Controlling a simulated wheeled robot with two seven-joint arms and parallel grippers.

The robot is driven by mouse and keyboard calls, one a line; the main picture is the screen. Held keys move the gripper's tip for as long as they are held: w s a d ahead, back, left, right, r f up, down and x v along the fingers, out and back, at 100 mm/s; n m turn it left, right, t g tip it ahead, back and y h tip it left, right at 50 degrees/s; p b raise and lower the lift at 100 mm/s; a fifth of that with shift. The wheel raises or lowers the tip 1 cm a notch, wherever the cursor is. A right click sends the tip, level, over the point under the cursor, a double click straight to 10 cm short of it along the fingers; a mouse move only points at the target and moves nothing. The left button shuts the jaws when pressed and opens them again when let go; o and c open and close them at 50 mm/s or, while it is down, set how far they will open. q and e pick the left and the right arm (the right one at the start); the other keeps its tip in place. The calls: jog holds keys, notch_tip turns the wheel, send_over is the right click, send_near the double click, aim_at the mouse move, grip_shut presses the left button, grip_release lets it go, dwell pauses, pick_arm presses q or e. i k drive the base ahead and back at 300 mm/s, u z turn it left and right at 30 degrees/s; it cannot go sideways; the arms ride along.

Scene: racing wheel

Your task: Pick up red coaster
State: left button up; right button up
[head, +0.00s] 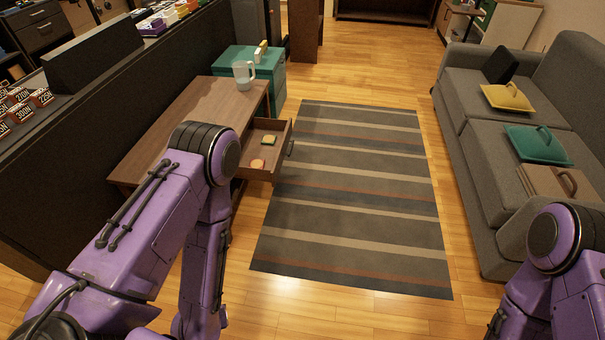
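A small round reddish-orange item (257,164), which looks like the red coaster, lies inside an open drawer (280,157) of a brown wooden table (170,110). My purple right arm is at the lower right. Neither gripper is in view.
A striped dark rug (350,190) covers open floor right of the drawer. A glass mug (243,75) stands near the table's far end, beside a teal box (262,68). A grey sofa (475,100) holding several bags lines the right side.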

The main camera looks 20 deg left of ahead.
aim_at(256, 164)
jog(key=z, duration=0.4)
jog(key=i, duration=1.95)
jog(key=u, duration=1.4)
jog(key=i, duration=0.9)
jog(key=u, duration=1.2)
jog(key=i, duration=0.6)
jog(key=z, duration=0.05)
